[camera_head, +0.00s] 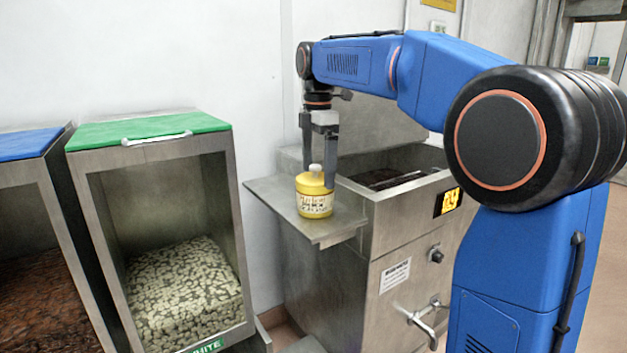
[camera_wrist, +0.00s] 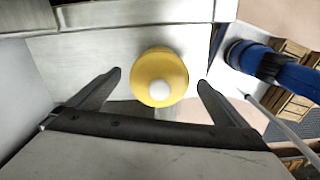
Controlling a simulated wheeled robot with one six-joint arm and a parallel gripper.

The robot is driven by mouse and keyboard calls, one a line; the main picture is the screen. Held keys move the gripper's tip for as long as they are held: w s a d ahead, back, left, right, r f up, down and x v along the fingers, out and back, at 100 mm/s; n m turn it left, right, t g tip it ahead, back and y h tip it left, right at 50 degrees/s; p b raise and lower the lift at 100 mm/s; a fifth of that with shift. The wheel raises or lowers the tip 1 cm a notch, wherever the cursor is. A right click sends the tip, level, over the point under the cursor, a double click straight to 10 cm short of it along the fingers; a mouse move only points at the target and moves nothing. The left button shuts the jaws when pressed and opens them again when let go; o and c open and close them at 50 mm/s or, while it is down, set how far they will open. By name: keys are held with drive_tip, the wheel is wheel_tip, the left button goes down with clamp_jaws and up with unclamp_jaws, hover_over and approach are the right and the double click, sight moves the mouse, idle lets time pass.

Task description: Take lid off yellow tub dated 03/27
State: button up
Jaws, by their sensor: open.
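The yellow tub (camera_head: 315,204) stands upright on a small metal side shelf (camera_head: 276,208). It has a pale label with dark writing, too small to read as a date. Its yellow lid (camera_wrist: 152,68) with a white round knob (camera_wrist: 159,90) is on; the knob also shows in the head view (camera_head: 315,169). My gripper (camera_head: 320,170) points down above the tub, its fingers reaching about lid height. In the wrist view the open fingers (camera_wrist: 159,79) lie either side of the lid, with a gap to each; nothing is held.
At left stand a green-lidded bin of white pieces (camera_head: 150,130) and a blue-lidded bin of brown pieces (camera_head: 28,143). The shelf around the tub looks clear.

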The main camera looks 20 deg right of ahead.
drive_tip(key=c, duration=1.1)
drive_tip(key=shift+r, duration=0.1)
